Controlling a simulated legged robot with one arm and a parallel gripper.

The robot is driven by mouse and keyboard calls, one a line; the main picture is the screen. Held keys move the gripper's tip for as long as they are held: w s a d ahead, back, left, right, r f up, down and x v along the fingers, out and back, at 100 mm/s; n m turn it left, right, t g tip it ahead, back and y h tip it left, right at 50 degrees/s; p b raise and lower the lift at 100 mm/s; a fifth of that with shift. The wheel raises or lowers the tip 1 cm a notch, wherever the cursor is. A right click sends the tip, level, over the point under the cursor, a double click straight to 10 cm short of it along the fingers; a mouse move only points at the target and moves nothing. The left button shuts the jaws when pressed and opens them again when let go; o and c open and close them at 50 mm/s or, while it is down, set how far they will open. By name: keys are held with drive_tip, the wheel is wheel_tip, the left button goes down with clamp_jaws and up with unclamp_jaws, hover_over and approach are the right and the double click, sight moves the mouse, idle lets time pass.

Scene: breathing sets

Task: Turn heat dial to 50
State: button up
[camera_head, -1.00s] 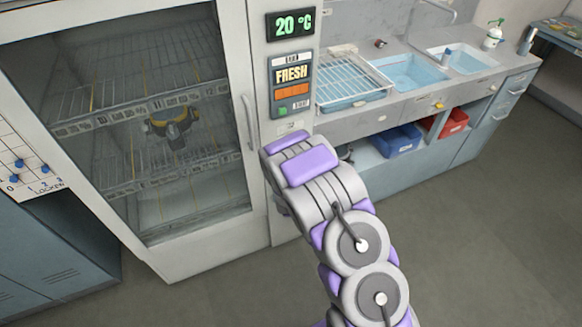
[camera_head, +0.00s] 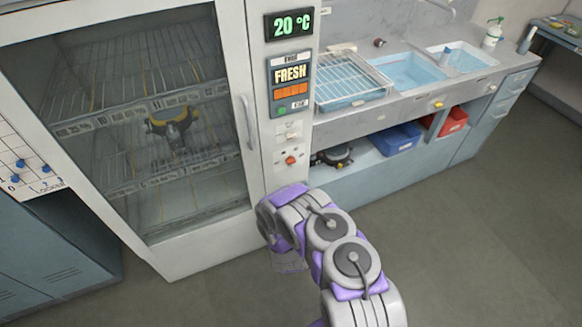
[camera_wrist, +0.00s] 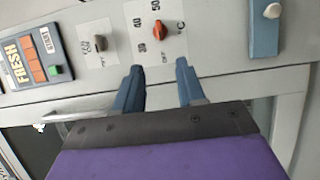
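The red heat dial (camera_wrist: 160,30) sits on a white plate marked with numbers, °C and OFF in the wrist view. The setting it points at is too small to read surely. In the head view the dial (camera_head: 291,160) is low on the cabinet's narrow front panel. My gripper (camera_wrist: 159,70) is open and empty, its two blue fingers apart, with the dial in view beyond the gap and not between the fingers. In the head view the fingers are hidden behind my arm, below the dial. The display (camera_head: 289,24) reads 20 °C.
The glass-door cabinet (camera_head: 140,230) holds a dark and yellow item (camera_head: 172,123). A counter with sinks (camera_head: 410,72) stands right. The floor (camera_head: 470,240) at right is clear.

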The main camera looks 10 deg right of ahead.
sight(291, 161)
drive_tip(key=w+b, duration=0.1)
drive_tip(key=w, duration=0.4)
drive_tip(key=w+d+b, duration=0.1)
drive_tip(key=w, duration=0.4)
drive_tip(key=w+d+b, duration=0.1)
drive_tip(key=w+b, duration=0.1)
drive_tip(key=w, duration=0.4)
drive_tip(key=shift+d, duration=0.1)
clamp_jaws()
